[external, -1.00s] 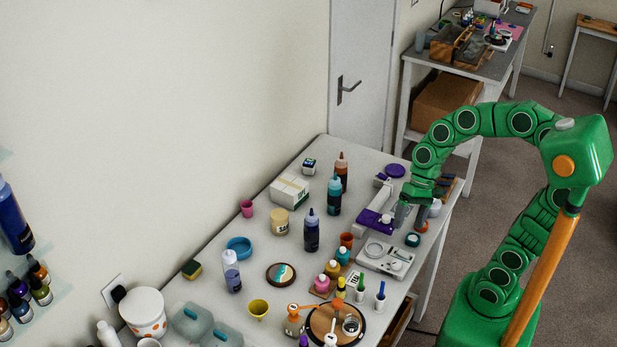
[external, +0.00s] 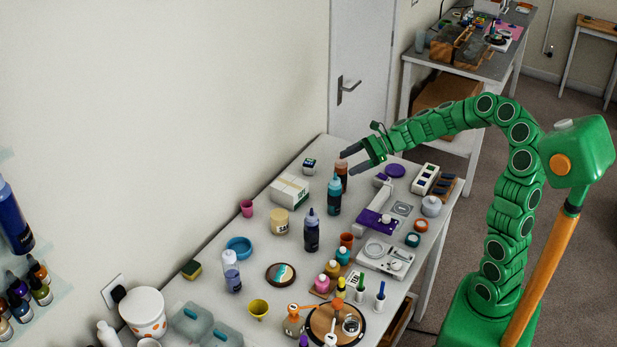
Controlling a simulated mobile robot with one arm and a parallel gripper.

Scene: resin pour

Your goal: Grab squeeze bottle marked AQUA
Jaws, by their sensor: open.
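A teal squeeze bottle (external: 334,197) with a dark lower body stands upright on the grey table, toward its back. I cannot read its label at this size.
A dark blue squeeze bottle (external: 312,232) stands in front of the teal one, and a white box (external: 289,189) to its left. A purple-and-white press-like device (external: 371,219) stands to the right. Several cups and small bottles crowd the table's near half.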

